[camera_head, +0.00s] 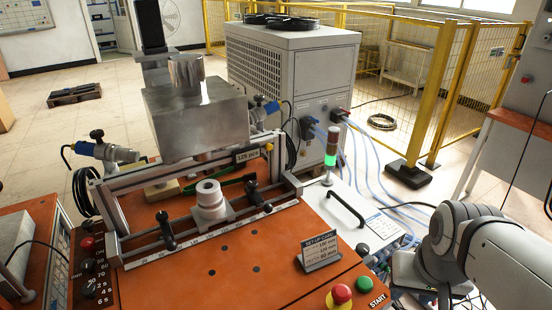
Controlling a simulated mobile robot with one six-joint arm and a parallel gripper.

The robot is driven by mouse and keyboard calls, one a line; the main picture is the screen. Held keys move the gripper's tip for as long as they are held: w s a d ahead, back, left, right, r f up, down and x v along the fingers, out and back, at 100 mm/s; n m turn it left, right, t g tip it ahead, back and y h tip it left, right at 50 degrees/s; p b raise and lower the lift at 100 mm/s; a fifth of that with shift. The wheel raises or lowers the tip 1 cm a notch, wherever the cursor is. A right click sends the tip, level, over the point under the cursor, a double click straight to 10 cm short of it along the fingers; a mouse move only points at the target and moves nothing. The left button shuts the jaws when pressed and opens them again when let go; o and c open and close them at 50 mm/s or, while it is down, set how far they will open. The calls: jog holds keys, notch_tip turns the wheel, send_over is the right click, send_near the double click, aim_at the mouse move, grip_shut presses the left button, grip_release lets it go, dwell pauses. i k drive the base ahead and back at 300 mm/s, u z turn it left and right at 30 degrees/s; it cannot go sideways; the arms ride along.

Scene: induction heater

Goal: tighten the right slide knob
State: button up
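The right slide knob (254,191) is a small black knob with a bar on the front rail of the fixture, to the right of the grey ringed workpiece (208,194). A similar left slide knob (165,226) stands on the same rail to the left of the workpiece. How tight either knob is cannot be told. The rail (190,241) carries a white scale strip. My arm's pale links show at the lower right, well apart from the knobs. My gripper is not in view.
A large metal block (197,120) hangs above the fixture. A set-up card (321,249), a black handle (345,208), a green-lit signal tower (331,150), a red button (341,293) and a start button (361,283) lie right of the knob. The orange tabletop (225,265) in front is mostly clear.

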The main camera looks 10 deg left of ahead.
aim_at(252, 185)
jog(key=u, duration=1.3)
jog(key=k, duration=0.95)
jog(key=z, duration=0.85)
jog(key=i, duration=0.95)
jog(key=z, duration=0.05)
